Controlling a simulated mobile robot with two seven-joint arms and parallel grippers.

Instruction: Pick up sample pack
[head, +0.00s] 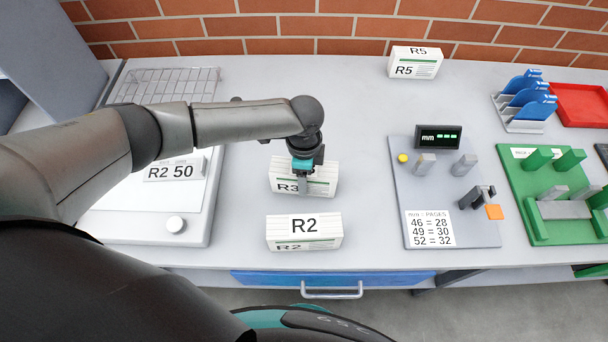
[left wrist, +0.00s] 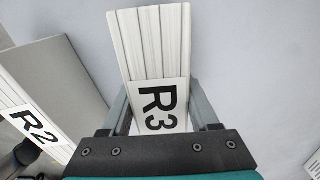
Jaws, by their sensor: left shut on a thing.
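Several white paper packs are on the grey table. The R3 pack (head: 318,184) lies in the middle in the head view, and my left gripper (head: 303,183) comes down on it from above. In the left wrist view the R3 pack (left wrist: 158,60) lies between the two fingers of my left gripper (left wrist: 160,115), which is shut on it. The R2 pack (head: 304,232) lies nearer the front edge; it also shows at the left of the left wrist view (left wrist: 35,125). The R5 pack (head: 415,62) stands at the back near the wall. My right gripper is not in view.
A white device labelled R2 50 (head: 190,225) and a wire rack (head: 165,85) stand at the left. A grey gauge board (head: 440,180), a green fixture (head: 540,225), blue holders (head: 527,98) and a red tray (head: 580,105) stand at the right. Table around R5 is clear.

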